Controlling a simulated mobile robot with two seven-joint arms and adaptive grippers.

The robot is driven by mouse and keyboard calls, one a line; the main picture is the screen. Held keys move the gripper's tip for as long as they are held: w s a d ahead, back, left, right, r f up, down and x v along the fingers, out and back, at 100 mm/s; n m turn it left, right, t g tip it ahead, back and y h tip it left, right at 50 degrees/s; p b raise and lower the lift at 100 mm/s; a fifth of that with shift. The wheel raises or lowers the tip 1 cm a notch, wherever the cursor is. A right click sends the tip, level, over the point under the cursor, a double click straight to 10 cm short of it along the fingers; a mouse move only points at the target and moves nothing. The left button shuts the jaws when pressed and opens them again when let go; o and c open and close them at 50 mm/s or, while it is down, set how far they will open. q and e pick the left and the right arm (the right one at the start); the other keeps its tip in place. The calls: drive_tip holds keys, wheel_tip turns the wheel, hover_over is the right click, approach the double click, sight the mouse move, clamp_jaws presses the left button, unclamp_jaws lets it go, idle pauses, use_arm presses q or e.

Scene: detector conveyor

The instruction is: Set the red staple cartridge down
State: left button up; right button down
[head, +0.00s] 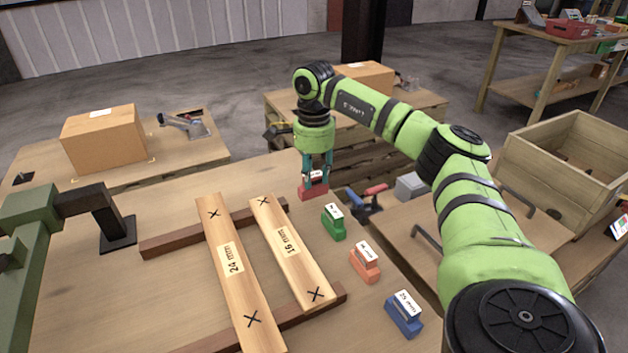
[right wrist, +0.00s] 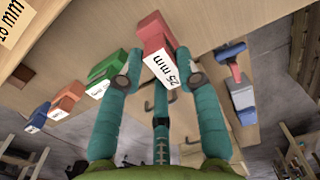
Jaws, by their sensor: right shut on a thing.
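The red staple cartridge (head: 313,191) is at the far right edge of the worktable (head: 180,190), at the far end of a row of cartridges. My right gripper (head: 316,180) points down and is shut on it from above. My left gripper is not in view.
Green (head: 333,222), orange (head: 365,265) and blue (head: 403,314) cartridges stand in a row nearer me. Boards marked 24 mm (head: 236,275) and 16 mm (head: 290,250) lie left of them on brown strips. A red-and-blue tool (head: 368,203) lies to the right.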

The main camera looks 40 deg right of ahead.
sight(314, 176)
drive_tip(key=shift+f, duration=1.3)
drive_tip(key=c, duration=0.9)
unclamp_jaws()
drive_tip(key=shift+o, duration=0.2)
wheel_tip(314, 176, up, 12)
drive_tip(key=shift+r, duration=0.1)
